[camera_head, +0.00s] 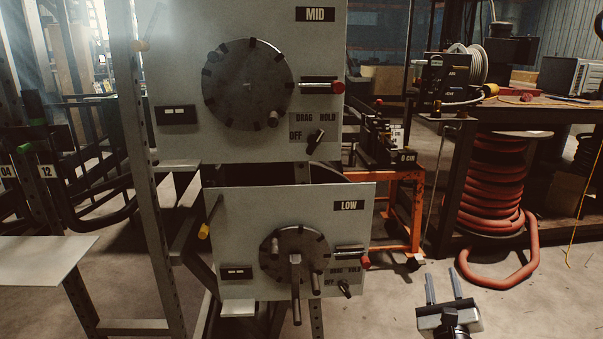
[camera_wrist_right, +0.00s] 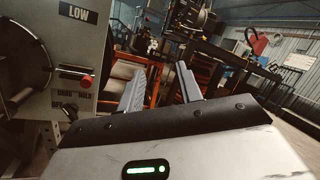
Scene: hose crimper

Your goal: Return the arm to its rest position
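My right gripper (camera_head: 443,288) is at the lower right of the head view, over bare floor and to the right of the LOW panel. Its two fingers stand apart with nothing between them. The fingers also show in the right wrist view (camera_wrist_right: 160,88), spread and empty, apart from the panel at left. My left gripper is not in the head view.
The LOW panel (camera_head: 218,209) has a crank wheel, a red-tipped pin and a DRAG/HOLD/OFF knob. The MID panel (camera_head: 180,70) stands above it. An orange stand (camera_head: 415,205) is behind, and a red hose reel (camera_head: 490,185) is right. A pale plate (camera_head: 40,260) is at left.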

